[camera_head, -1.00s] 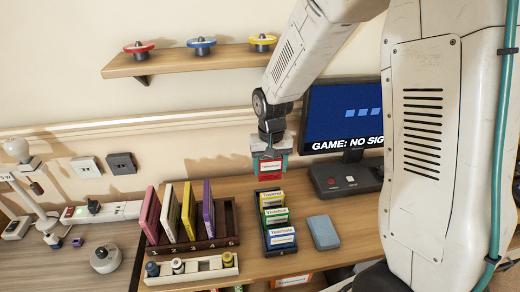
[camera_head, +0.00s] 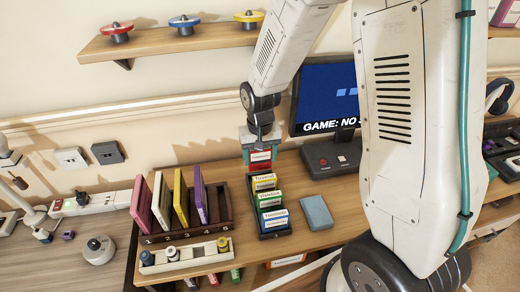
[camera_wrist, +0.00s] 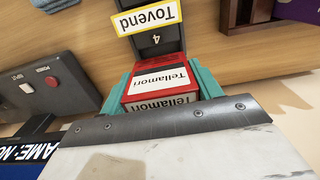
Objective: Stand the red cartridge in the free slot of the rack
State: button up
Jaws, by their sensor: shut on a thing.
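My gripper (camera_head: 261,147) is shut on the red cartridge (camera_head: 261,158), which has a white label reading "Tellamori". In the wrist view the red cartridge (camera_wrist: 160,85) sits between the teal fingers. The dark rack (camera_head: 290,230) stands on the desk and holds a yellow cartridge (camera_head: 264,182), a green cartridge (camera_head: 269,199) and a blue cartridge (camera_head: 276,220). The red cartridge is at the rack's far end, behind the yellow one. In the wrist view the rack (camera_wrist: 172,40) shows the number 4 beside it. I cannot tell whether the red cartridge's lower edge touches the rack.
A wooden holder (camera_head: 225,215) with several tall coloured cases stands left of the rack. A white tray (camera_head: 205,255) with small bottles is in front. A blue-grey block (camera_head: 316,213) lies right of the rack. A monitor (camera_head: 318,95) and its console (camera_head: 332,170) stand behind right.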

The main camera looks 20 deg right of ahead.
aim_at(260, 169)
jog(key=shift+f, duration=1.35)
jog(key=shift+f, duration=1.55)
jog(key=o, duration=1.1)
jog(key=shift+c, duration=0.2)
notch_tip(260, 169, up, 8)
jog(key=shift+f, duration=0.1)
